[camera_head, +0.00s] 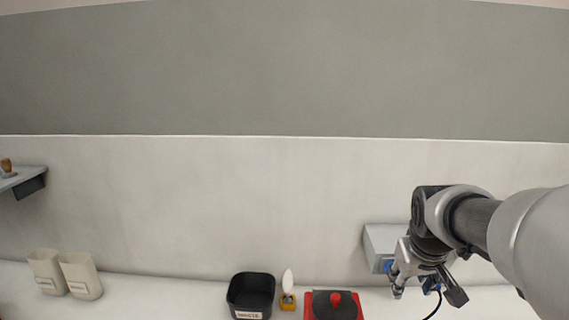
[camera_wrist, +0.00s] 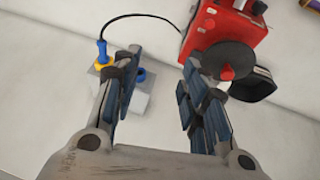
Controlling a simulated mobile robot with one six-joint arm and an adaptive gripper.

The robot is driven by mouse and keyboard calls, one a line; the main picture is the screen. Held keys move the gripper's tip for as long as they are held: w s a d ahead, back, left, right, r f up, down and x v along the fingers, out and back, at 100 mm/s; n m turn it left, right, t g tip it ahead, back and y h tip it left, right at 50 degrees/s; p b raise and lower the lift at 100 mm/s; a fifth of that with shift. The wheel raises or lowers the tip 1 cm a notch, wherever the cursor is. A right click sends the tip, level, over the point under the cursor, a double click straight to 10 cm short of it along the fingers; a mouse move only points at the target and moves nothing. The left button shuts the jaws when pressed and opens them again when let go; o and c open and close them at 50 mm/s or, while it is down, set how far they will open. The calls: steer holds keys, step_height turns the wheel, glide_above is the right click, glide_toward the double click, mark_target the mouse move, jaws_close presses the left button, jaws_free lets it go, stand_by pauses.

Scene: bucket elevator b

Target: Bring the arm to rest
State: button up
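My arm reaches in from the right of the head view. My gripper (camera_head: 427,287) points down over the right part of the white counter, in front of a grey box (camera_head: 379,238). A small grey block (camera_wrist: 136,101) with yellow and blue parts shows behind and beside the left finger. The right finger overlaps the view of a red device (camera_wrist: 225,28) with a dark disc and red knob; contact cannot be told.
The red device (camera_head: 314,312) stands left of my gripper on the counter. A black cable (camera_wrist: 140,15) runs between it and the grey block. Further left are a yellow-based item (camera_head: 288,300), a black labelled bin (camera_head: 251,292), two beige containers (camera_head: 80,277) and a shelf (camera_head: 22,177).

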steer(key=s+a+f+b, duration=0.2)
steer(key=s+a+f, duration=0.1)
steer(key=s, duration=0.5)
steer(key=s+a+f+y+b, duration=0.1)
steer(key=s+a+f+b, duration=0.2)
steer(key=s+a, duration=0.2)
steer(key=s+a+f+y+b, duration=0.1)
steer(key=s+a+f+b, duration=0.1)
steer(key=s, duration=0.8)
steer(key=shift+s+a+f+b, duration=0.3)
steer(key=shift+s+a+f, duration=0.05)
steer(key=shift+a+f, duration=0.6)
steer(key=shift+c, duration=0.4)
